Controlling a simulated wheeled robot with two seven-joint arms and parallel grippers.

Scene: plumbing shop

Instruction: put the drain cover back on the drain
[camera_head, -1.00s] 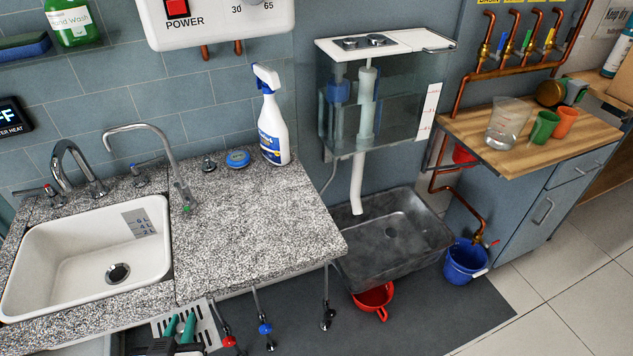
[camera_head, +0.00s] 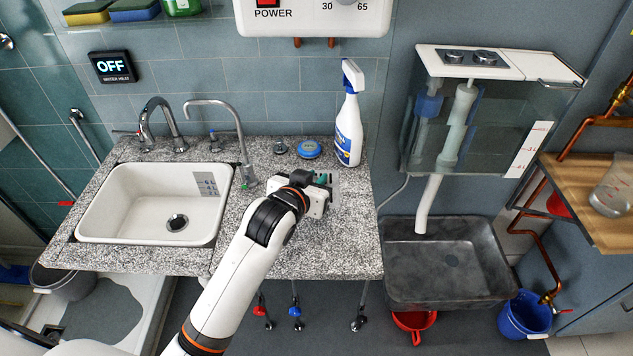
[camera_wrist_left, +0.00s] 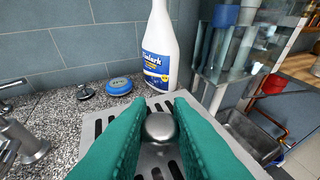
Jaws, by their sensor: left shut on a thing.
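The drain cover (camera_wrist_left: 160,150) is a grey metal plate with dark slots and a round metal knob in its middle, seen in the left wrist view. My left gripper (camera_wrist_left: 158,130) has green fingers, one on each side of the knob, shut on it. In the head view the gripper (camera_head: 322,181) is over the granite counter right of the sink, with a strip of the cover (camera_head: 336,190) showing beside it. I cannot tell whether the cover touches the counter. I cannot clearly make out the open drain. My right gripper is out of view.
A grey basin (camera_head: 400,275) is to the right. A pale shower tray (camera_head: 125,293) lies lower left.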

